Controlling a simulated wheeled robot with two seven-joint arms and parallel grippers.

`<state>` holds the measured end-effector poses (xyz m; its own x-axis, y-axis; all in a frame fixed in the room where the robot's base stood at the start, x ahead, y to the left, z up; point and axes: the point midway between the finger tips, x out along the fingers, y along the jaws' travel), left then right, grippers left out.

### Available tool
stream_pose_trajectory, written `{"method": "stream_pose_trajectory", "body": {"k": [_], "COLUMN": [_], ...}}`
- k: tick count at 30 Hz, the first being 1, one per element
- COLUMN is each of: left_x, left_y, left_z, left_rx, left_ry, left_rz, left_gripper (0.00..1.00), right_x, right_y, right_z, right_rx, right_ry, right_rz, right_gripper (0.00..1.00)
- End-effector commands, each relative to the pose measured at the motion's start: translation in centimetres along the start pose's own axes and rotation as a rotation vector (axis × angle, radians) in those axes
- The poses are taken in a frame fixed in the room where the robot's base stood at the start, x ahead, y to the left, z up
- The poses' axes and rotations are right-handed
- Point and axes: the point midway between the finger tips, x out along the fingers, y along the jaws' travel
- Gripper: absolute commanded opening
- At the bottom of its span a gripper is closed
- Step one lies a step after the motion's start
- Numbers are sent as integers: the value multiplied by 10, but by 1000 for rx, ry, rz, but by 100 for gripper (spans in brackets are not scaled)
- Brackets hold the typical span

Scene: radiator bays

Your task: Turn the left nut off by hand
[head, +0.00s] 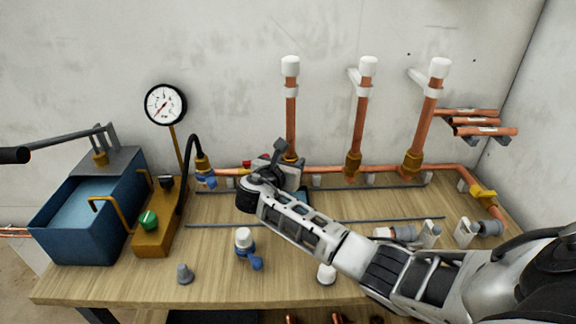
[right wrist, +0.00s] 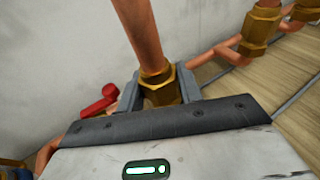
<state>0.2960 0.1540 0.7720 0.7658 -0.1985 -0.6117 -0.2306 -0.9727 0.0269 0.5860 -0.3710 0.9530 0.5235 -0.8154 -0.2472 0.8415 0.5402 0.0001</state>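The left nut (head: 290,158) is a brass hex nut at the foot of the left copper riser (head: 291,120); my right gripper partly hides it in the head view. In the right wrist view the nut (right wrist: 160,88) sits between the two grey fingers of my right gripper (right wrist: 160,90). One finger lies against each side of it, with no clear gap. The riser stands in the nut. My right arm reaches in from the lower right. My left gripper is not in view.
Middle nut (head: 353,163) and right nut (head: 412,162) sit on neighbouring risers to the right. A red lever (right wrist: 98,103) is close left of the fingers. A blue test pump (head: 75,210) stands left. Small fittings, including a blue-handled valve (head: 247,248), lie on the bench (head: 130,285).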

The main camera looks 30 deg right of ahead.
Motion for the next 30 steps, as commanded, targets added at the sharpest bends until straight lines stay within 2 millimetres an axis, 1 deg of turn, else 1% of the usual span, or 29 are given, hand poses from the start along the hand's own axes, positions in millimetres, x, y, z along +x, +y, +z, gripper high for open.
{"method": "stream_pose_trajectory", "body": {"k": [4,8,13,23,26,27,29,30], "left_x": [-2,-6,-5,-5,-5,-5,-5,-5], "left_y": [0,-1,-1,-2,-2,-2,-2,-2], "left_z": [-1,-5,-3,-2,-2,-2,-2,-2], "left_rx": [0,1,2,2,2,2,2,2], "left_ry": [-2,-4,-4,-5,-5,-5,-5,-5], "left_rz": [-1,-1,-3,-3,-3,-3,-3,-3], "left_gripper": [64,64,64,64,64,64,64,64], "right_x": [0,0,0,1,1,0,0,0], "right_y": [-1,-1,-2,-2,-3,-1,0,0], "right_z": [1,1,-1,0,0,0,0,0], "right_rx": [-7,-22,-61,-70,-100,-99,-97,-96], "right_ry": [-1,0,-1,-1,-3,0,1,1], "right_rz": [22,80,232,266,369,385,381,380], "right_gripper": [23,23,22,22,20,38,55,65]}}
